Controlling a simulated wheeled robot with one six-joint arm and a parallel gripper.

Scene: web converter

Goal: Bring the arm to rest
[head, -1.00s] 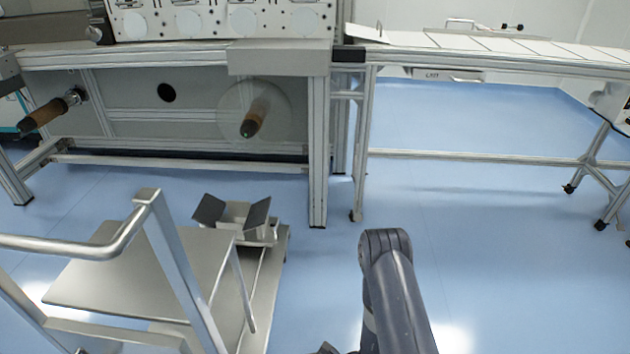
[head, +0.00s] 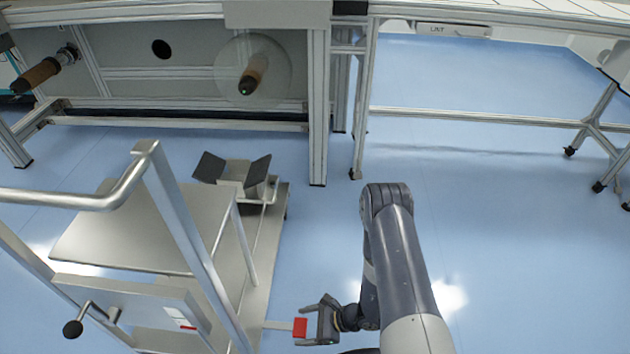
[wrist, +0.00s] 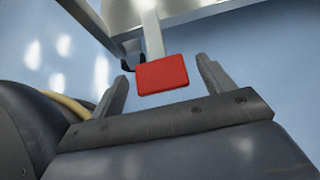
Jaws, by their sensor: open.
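My gripper (head: 318,325) shows at the bottom middle of the head view, low beside the steel cart. Its jaws are open. A red pedal (head: 299,327) on a flat metal lever sticks out from the cart's base toward the jaws. In the wrist view the red pedal (wrist: 162,75) lies just beyond and between the two open fingers of my gripper (wrist: 165,88). I cannot tell whether they touch it. My arm reaches down on the right of the head view.
The steel cart (head: 130,232) with its handrail (head: 70,198) fills the lower left. A V-shaped cradle (head: 232,172) stands on its far end. Behind is the machine frame (head: 318,110) with two roll spindles. Blue floor (head: 520,240) is clear on the right.

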